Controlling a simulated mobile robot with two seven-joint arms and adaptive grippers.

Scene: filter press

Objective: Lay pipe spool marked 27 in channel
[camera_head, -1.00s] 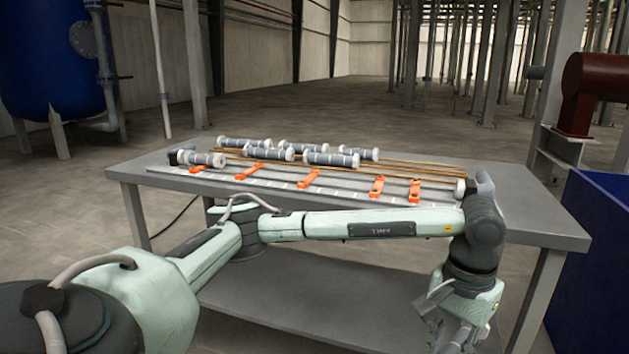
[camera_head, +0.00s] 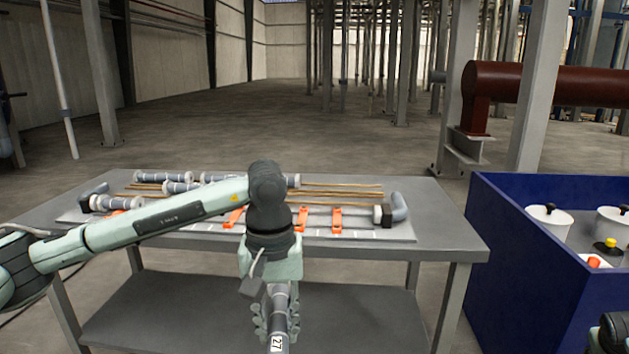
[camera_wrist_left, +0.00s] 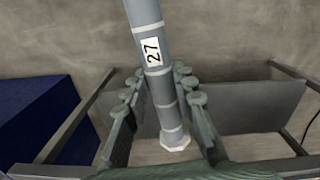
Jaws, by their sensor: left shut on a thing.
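The grey pipe spool marked 27 (camera_head: 277,343) hangs in front of the table. My left gripper (camera_head: 276,318) is shut on it. In the left wrist view the spool (camera_wrist_left: 151,52) passes between both fingers (camera_wrist_left: 160,98), with its black-on-white label facing up and a pale flanged end beyond the fingers. The channel (camera_head: 358,222) lies along the front of the table board, crossed by orange clamps (camera_head: 336,219). A grey elbow (camera_head: 398,206) stands at its right end and a short spool piece (camera_head: 112,202) at its left; my arm hides part of the channel.
Several other grey spools (camera_head: 163,177) lie behind the channel near brass-coloured rods (camera_head: 345,193). The table's right part (camera_head: 440,225) is bare. A blue bin (camera_head: 505,240) with white pots stands to the right of the table. A lower shelf (camera_head: 355,310) is empty.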

